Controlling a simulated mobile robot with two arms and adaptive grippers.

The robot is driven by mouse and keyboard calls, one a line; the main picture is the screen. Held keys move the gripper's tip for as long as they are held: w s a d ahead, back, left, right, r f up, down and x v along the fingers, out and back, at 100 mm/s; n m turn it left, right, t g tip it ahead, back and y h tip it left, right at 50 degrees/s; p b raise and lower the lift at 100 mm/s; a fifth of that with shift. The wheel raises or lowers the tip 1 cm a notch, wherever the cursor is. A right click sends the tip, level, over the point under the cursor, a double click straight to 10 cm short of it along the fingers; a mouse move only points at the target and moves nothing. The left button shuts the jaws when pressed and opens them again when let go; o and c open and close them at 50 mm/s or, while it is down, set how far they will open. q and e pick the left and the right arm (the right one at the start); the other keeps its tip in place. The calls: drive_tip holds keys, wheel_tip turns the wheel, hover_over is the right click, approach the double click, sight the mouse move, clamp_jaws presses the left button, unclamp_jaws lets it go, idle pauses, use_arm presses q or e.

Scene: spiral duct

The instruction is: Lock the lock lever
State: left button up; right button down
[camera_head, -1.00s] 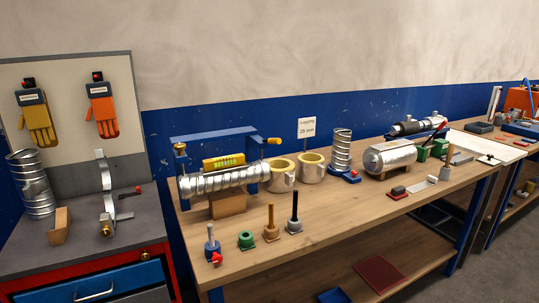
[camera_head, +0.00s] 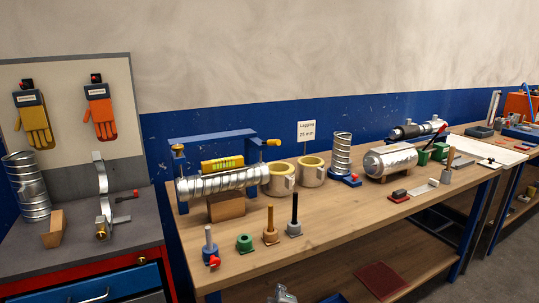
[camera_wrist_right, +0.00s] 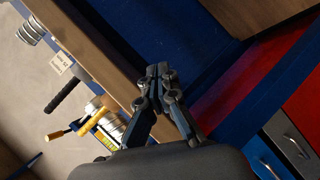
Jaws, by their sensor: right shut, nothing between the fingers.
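I cannot tell for sure which part is the lock lever. My left gripper is out of view.
The wooden bench (camera_head: 330,212) carries a horizontal spiral duct (camera_head: 225,183), two lagging rings, several pegs on bases and a metal cylinder (camera_head: 390,158). The lower shelf holds a dark red mat (camera_head: 381,279). The cabinet (camera_head: 75,232) stands at left. The bench's front middle is clear.

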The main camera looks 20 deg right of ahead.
drive_tip(key=w+r+n+t+h, duration=0.1)
drive_tip(key=w+r+n+t, duration=0.2)
drive_tip(key=w+r, duration=0.4)
drive_tip(key=w+r+n+t+h, duration=0.1)
drive_tip(key=w+r+n+t, duration=0.3)
drive_tip(key=r, duration=2)
drive_tip(key=w, duration=0.3)
drive_tip(key=shift+d, duration=0.2)
drive_tip(key=shift+w, duration=0.15)
